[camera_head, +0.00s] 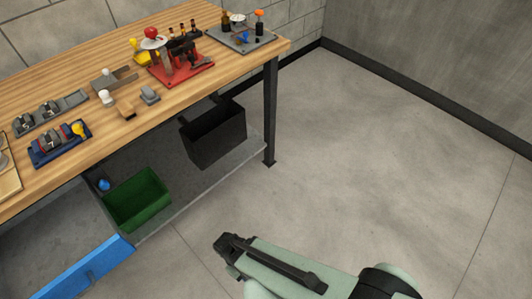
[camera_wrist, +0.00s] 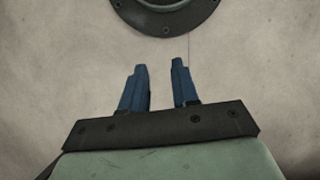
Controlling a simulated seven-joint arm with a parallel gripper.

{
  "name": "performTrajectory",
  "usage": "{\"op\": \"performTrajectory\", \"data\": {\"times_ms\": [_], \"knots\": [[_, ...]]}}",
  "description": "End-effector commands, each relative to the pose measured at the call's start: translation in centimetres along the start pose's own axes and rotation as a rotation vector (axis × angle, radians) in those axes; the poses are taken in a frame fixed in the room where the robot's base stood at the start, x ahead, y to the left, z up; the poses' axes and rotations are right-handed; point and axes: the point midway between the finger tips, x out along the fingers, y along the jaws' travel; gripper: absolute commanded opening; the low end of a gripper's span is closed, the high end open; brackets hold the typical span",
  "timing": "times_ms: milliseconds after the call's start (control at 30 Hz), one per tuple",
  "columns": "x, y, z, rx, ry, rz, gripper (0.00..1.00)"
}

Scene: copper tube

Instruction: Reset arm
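My gripper (camera_wrist: 159,78) shows in the wrist view with its two blue fingers apart and nothing between them. Beyond the fingers there is bare grey floor and a dark round part at the top edge. In the head view my arm reaches in from the lower right, over the floor and clear of the workbench (camera_head: 210,86). The end of my arm points to the left, and the fingers are too small to make out there. No copper tube can be told apart in either view.
The wooden workbench carries a red fixture plate (camera_head: 180,72), a grey tray (camera_head: 240,40) and a blue holder (camera_head: 60,147). A black bin (camera_head: 215,137) and a green bin (camera_head: 138,202) sit below it. A blue panel (camera_head: 85,275) lies at lower left. Open floor spreads right.

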Motion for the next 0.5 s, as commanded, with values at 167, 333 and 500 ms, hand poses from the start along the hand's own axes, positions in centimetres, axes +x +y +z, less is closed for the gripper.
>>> {"op": "performTrajectory", "data": {"times_ms": [167, 333, 500], "knots": [[1.5, 3.1, 1.4, 0.102, -0.031, -0.048, 0.3], [2.9, 5.5, 2.8, 0.191, -0.057, -0.092, 0.3], [4.3, 7.7, 4.3, 0.28, -0.082, -0.139, 0.3]]}}
